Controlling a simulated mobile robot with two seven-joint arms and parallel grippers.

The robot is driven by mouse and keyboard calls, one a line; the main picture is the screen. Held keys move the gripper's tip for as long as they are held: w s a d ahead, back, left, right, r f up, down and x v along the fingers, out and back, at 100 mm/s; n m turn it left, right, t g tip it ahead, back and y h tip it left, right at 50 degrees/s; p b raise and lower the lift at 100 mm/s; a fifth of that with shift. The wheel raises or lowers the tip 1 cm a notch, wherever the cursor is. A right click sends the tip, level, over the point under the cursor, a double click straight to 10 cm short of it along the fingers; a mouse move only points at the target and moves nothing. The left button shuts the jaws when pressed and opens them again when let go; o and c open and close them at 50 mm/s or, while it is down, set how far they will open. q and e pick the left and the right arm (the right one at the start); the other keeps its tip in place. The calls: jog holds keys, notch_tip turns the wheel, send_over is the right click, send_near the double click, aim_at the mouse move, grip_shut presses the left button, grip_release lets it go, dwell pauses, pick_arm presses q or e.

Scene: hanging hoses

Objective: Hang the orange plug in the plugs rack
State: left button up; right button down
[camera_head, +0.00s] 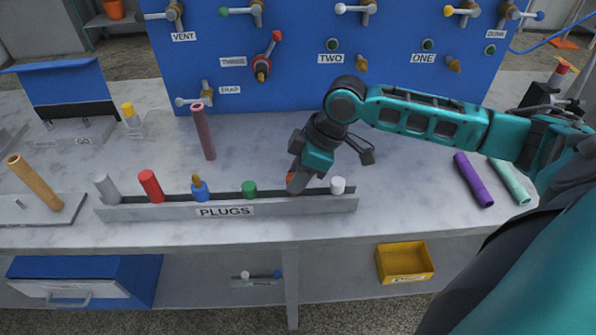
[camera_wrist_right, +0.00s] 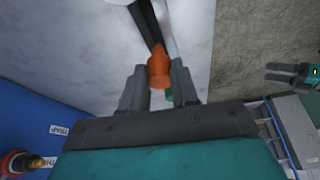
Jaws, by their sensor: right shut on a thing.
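The orange plug (camera_wrist_right: 159,68) is between the two fingers of my right gripper (camera_wrist_right: 160,88), which is shut on it. In the head view, only a small orange part (camera_head: 291,178) shows beside the right gripper (camera_head: 297,180). The gripper is tilted down at the plugs rack (camera_head: 290,207), between the green plug (camera_head: 249,189) and the white plug (camera_head: 338,186). The orange plug lines up with the rack's dark slot. I cannot tell whether it is seated. My left gripper (camera_wrist_right: 284,73) shows small at the right wrist view's edge, its fingers apart.
Blue (camera_head: 200,190), red (camera_head: 151,186) and grey (camera_head: 107,187) plugs stand in the rack's left part. Purple (camera_head: 473,180) and pale green (camera_head: 510,181) rods lie at right. A blue valve panel (camera_head: 300,75) bounds the back.

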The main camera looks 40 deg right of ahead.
jog(key=shift+f, duration=0.8)
jog(key=c, duration=0.8)
grip_release()
jog(key=v, duration=1.3)
jog(key=shift+f, duration=0.1)
